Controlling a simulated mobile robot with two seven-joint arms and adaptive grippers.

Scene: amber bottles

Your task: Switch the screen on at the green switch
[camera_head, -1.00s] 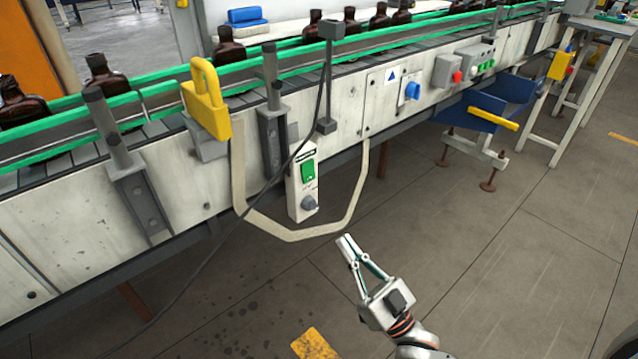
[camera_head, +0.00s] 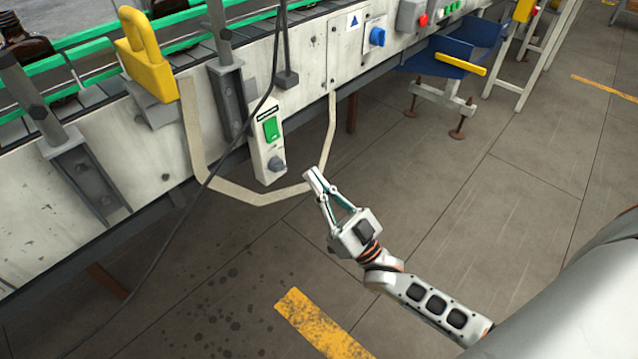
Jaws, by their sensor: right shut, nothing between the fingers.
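The green switch (camera_head: 270,129) sits on the upper part of a narrow white control box (camera_head: 262,152), with a grey round knob (camera_head: 277,163) below it. The box hangs at the front of the conveyor's side panel. My right gripper (camera_head: 314,176) is shut and empty. My left gripper is out of view. No screen can be made out.
A black cable (camera_head: 222,150) hangs left of the box, and a beige strap (camera_head: 240,194) loops below it. A yellow padlock-shaped piece (camera_head: 147,57) is on the conveyor (camera_head: 110,140). A blue knob (camera_head: 377,37) and red button (camera_head: 423,20) are further right.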

